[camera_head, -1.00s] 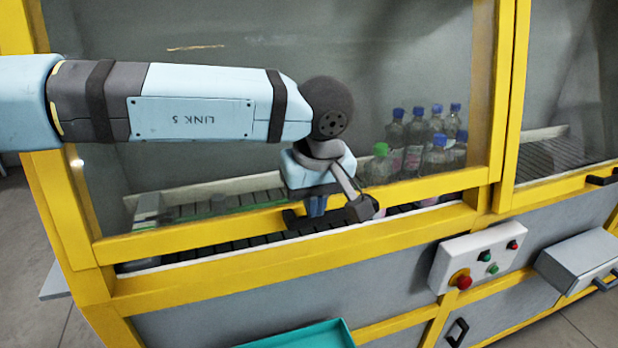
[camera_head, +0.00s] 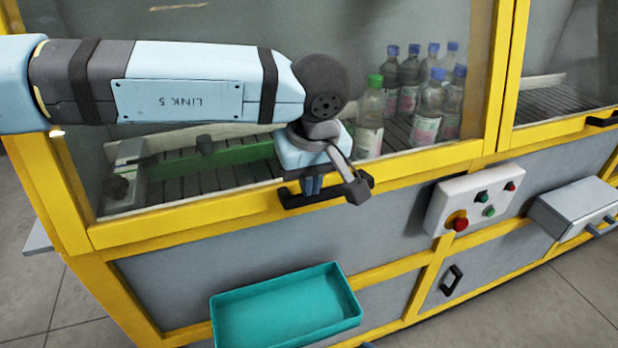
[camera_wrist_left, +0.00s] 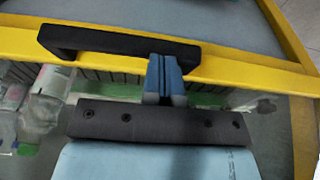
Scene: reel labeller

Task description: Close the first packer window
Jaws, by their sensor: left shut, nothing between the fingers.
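The first packer window (camera_head: 190,218) is a large clear pane in a yellow frame, at the left and middle of the head view. Its lower rail is down against the machine's front, with no gap visible below it. A black bar handle (camera_head: 291,201) sits on that rail; the handle also shows in the wrist view (camera_wrist_left: 100,41). My left gripper (camera_head: 313,186) is at the handle, its blue fingers (camera_wrist_left: 163,80) shut together and empty. In the wrist view they lie near one end of the handle; whether they touch it is unclear. My right gripper is out of view.
Several bottles (camera_head: 424,112) stand behind the pane by a conveyor (camera_head: 200,172). A control box (camera_head: 475,203) with a red button and a grey drawer (camera_head: 575,208) stick out at the right. A teal tray (camera_head: 287,308) is below.

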